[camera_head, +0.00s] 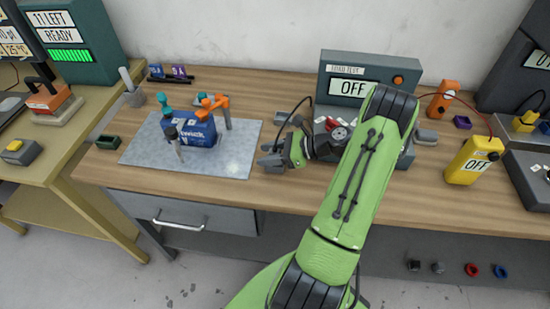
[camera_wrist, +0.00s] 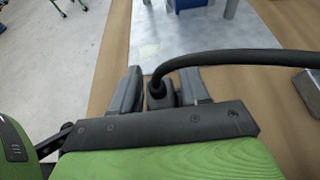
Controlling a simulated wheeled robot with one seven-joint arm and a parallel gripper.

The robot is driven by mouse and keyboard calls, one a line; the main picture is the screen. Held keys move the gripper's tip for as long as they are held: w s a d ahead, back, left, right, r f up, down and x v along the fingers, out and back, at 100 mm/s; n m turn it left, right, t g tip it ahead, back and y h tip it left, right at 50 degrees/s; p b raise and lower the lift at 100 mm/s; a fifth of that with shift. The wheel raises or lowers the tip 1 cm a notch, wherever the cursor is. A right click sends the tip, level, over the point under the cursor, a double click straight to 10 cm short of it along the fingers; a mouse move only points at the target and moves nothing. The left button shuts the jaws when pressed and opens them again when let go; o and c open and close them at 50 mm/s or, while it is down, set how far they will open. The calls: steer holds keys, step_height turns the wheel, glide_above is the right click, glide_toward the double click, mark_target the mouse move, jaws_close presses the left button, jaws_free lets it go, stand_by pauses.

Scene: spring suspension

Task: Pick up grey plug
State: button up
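The grey plug (camera_wrist: 161,96) is a small dark block with a thick black cable leaving its top, seen in the wrist view. My gripper (camera_wrist: 160,92) has one finger on each side of it. The plug's lower part is hidden by the gripper body, and I cannot tell whether both fingers press on it. In the head view my gripper (camera_head: 275,155) is low over the bench, just right of the light grey mat. There the plug is hard to make out among the fingers, and its black cable (camera_head: 295,107) arcs up to the right.
The grey mat (camera_head: 235,160) holds a blue box (camera_head: 200,133) and upright tools. The load test unit (camera_head: 365,75), reading OFF, stands behind my arm. A yellow meter (camera_head: 472,160) is to the right. A grey block (camera_wrist: 312,88) lies at the wrist view's right edge.

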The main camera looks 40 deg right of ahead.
jaws_close()
steer(key=shift+r, duration=0.15)
